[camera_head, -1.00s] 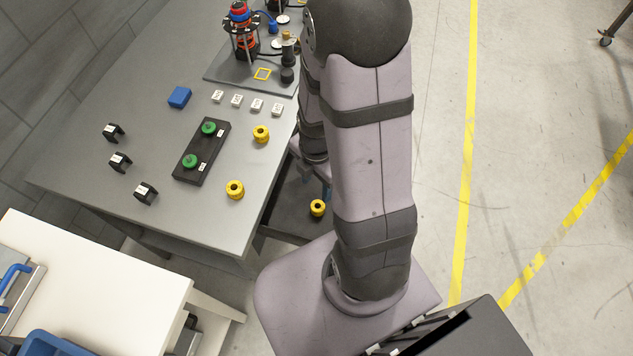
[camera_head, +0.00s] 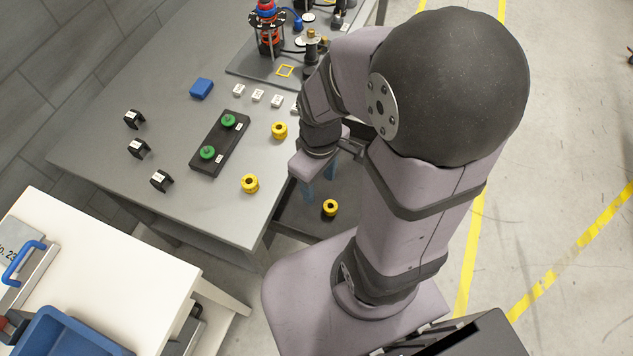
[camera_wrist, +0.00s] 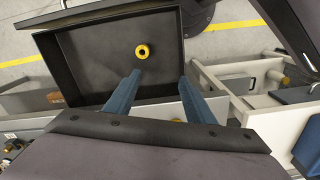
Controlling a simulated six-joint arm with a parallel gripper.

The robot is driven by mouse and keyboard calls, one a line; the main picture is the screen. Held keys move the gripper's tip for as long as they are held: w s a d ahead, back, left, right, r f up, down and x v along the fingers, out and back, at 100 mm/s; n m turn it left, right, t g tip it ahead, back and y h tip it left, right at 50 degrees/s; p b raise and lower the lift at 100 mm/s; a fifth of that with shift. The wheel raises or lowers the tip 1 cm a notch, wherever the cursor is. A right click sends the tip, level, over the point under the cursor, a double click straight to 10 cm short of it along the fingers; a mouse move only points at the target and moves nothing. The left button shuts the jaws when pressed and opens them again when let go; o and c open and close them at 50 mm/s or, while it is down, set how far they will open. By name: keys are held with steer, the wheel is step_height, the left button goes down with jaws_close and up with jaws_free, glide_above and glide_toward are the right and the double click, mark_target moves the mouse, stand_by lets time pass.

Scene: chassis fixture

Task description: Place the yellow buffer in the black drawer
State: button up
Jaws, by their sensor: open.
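A yellow buffer (camera_head: 331,207), ring-shaped with a dark centre, sits inside the black drawer (camera_head: 290,222), which is pulled out at the table's right side. The wrist view shows the same buffer (camera_wrist: 142,51) on the floor of the drawer (camera_wrist: 88,72). Two more yellow buffers stand on the grey table, one farther back (camera_head: 280,130) and one nearer the front (camera_head: 250,183). My gripper (camera_wrist: 158,77) is open, its two blue fingers apart with nothing between them. It is above the drawer, and the buffer inside lies beyond the fingertips and apart from them.
A black holder (camera_head: 220,143) with two green knobs stands on the table (camera_head: 120,185). Several black clips, a blue block (camera_head: 202,88) and white labelled pieces lie around it. A white bench (camera_head: 110,270) with a blue bin (camera_head: 70,335) is at the lower left.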

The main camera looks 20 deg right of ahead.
steer(key=m, duration=0.2)
steer(key=s+a+r+m, duration=0.1)
steer(key=r+m, duration=0.1)
steer(key=m, duration=0.1)
steer(key=shift+s+a+r+m, duration=0.2)
steer(key=shift+s+r+m, duration=0.05)
steer(key=shift+s+m, duration=0.05)
